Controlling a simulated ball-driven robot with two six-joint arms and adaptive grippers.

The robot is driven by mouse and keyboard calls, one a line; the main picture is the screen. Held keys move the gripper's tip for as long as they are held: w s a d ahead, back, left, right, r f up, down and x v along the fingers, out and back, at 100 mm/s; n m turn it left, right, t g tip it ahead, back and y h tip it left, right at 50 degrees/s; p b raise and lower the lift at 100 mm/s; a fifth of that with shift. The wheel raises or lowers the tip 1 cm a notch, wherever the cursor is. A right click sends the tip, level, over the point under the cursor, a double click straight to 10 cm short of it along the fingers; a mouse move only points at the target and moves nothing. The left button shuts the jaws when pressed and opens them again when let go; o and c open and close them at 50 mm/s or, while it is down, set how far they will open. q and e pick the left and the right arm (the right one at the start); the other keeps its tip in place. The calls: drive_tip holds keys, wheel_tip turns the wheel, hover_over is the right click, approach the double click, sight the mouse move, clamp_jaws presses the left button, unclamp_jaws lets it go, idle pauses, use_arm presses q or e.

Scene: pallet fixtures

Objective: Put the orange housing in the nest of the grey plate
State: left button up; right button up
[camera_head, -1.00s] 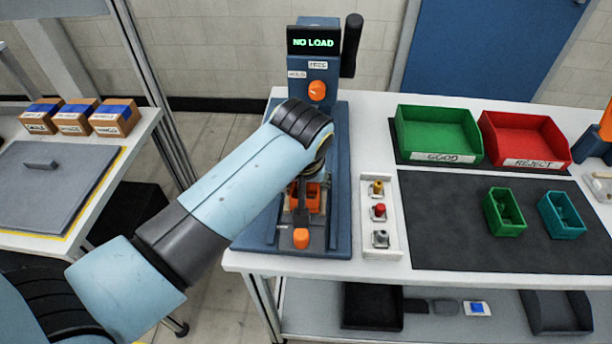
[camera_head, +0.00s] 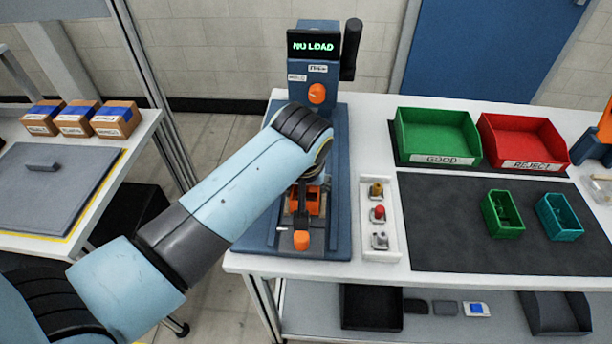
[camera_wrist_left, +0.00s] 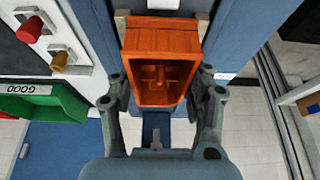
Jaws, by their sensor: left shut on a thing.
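The orange housing (camera_wrist_left: 160,50) is an open box with a small post inside. In the left wrist view it sits between the two fingers of my left gripper (camera_wrist_left: 160,85), which is shut on it. In the head view the housing (camera_head: 308,203) shows partly below my wrist, over the blue base of the press; my arm hides much of it and of my gripper. A dark grey fixture (camera_head: 288,238) lies on that base behind an orange knob; its nest cannot be made out. A flat grey plate (camera_head: 70,198) with a small block lies on the left bench. My right gripper is out of view.
The press (camera_head: 318,65) with its display and lever stands behind my gripper. A button panel (camera_head: 369,238) is close on its right. Green (camera_head: 440,143) and red (camera_head: 525,148) bins and two small boxes stand further right. The dark mat's front is clear.

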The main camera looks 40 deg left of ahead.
use_arm(q)
drive_tip(key=shift+f, duration=0.35)
drive_tip(key=o, duration=1.3)
drive_tip(key=v, duration=0.7)
drive_tip(key=shift+s+d+r, duration=0.1)
drive_tip(key=shift+d+r, duration=0.05)
drive_tip(key=shift+r, duration=0.05)
drive_tip(key=shift+f, duration=0.1)
